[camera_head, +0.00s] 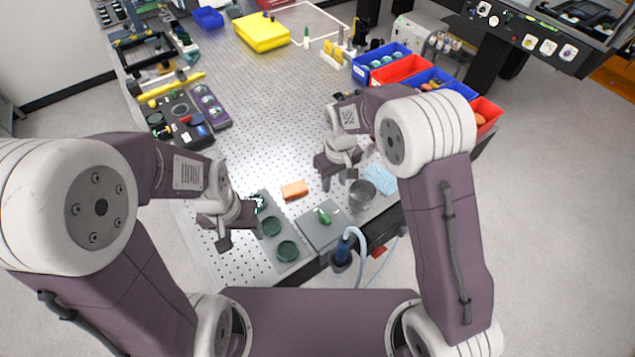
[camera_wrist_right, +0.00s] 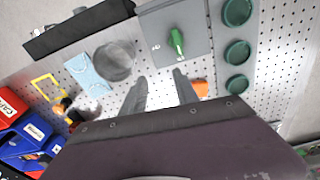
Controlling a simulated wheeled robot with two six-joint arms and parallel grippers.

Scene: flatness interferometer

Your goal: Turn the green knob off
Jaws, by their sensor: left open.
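The green knob (camera_head: 323,215) sits on a flat grey box (camera_head: 318,236) at the near edge of the perforated table. In the right wrist view the knob (camera_wrist_right: 176,41) stands on the box's top face, beyond my fingertips. My right gripper (camera_head: 340,176) is above the table, behind the box and apart from the knob. In the right wrist view its two fingers (camera_wrist_right: 160,86) are spread with nothing between them. My left gripper (camera_head: 238,234) is open, left of the box beside a tray with round green pieces (camera_head: 287,250).
An orange block (camera_head: 294,190) lies behind the box; it shows beside my right finger in the wrist view (camera_wrist_right: 201,88). A metal cup (camera_head: 362,195) and blue cloth (camera_head: 381,178) are right of the box. A blue-handled tool (camera_head: 343,249) with a hose hangs at the front edge.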

